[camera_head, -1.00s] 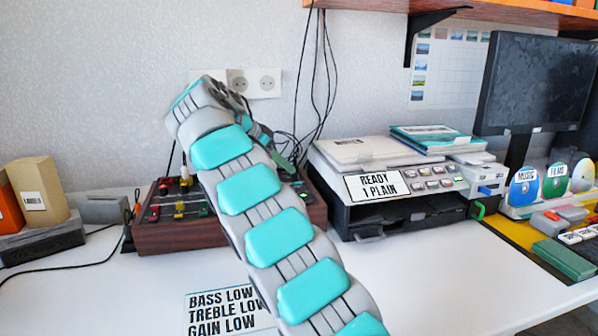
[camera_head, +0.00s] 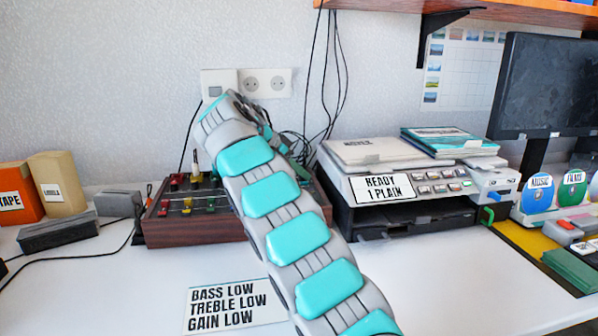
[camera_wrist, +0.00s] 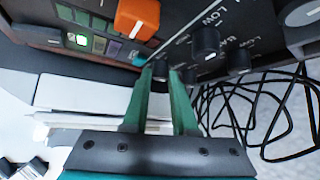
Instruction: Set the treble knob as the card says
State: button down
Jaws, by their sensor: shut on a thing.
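The white card (camera_head: 236,304) lies on the desk and reads BASS LOW, TREBLE LOW, GAIN LOW. The mixer (camera_head: 190,232) with wooden sides and coloured sliders stands behind it, partly hidden by my arm. In the wrist view, my gripper (camera_wrist: 161,72) has its green fingers closed on a small dark knob (camera_wrist: 160,68) on the black panel. The knob's pointer and label are hidden. Two other black knobs, one nearer (camera_wrist: 205,42) and one farther right (camera_wrist: 240,60), stand beside it, with LOW printed nearby.
An orange knob (camera_wrist: 137,18) and a lit green button (camera_wrist: 77,39) sit left of my fingers. Black cables (camera_wrist: 265,110) loop at the right. A printer (camera_head: 400,195) stands right of the mixer. Boxes (camera_head: 57,184) stand at the left.

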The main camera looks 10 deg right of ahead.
jog(key=shift+s+f+n+t+b, duration=0.15)
jog(key=shift+n+t+b, duration=0.3)
jog(key=shift+b, duration=0.65)
jog(key=n+t+y+b, duration=0.1)
jog(key=b, duration=0.1)
jog(key=shift+d+n+b, duration=0.1)
jog(key=shift+n+b, duration=0.2)
jog(key=shift+n, duration=0.05)
jog(key=n+y+b, duration=0.1)
jog(key=n+t+y+b, duration=0.1)
jog(key=n, duration=0.1)
jog(key=shift+s+d+t, duration=0.1)
jog(key=shift+s+t, duration=0.1)
jog(key=shift+t, duration=0.05)
jog(key=n+y, duration=0.1)
jog(key=n, duration=0.1)
jog(key=n+t+y, duration=0.1)
jog(key=shift+d+r+n+y+p, duration=0.1)
jog(key=shift+r+n+y+p, duration=0.2)
jog(key=shift+r+n+p, duration=0.1)
jog(key=shift+d+f+n+t+y+p, duration=0.15)
jog(key=shift+n+y+p, duration=0.45)
jog(key=shift+n, duration=0.4)
jog(key=shift+d+r+n+t+y+p, duration=0.15)
jog(key=shift+n+y+p, duration=0.2)
jog(key=shift+n+y, duration=0.55)
jog(key=shift+f+n, duration=0.15)
jog(key=shift+n, duration=0.35)
jog(key=c, duration=1)
grip_release()
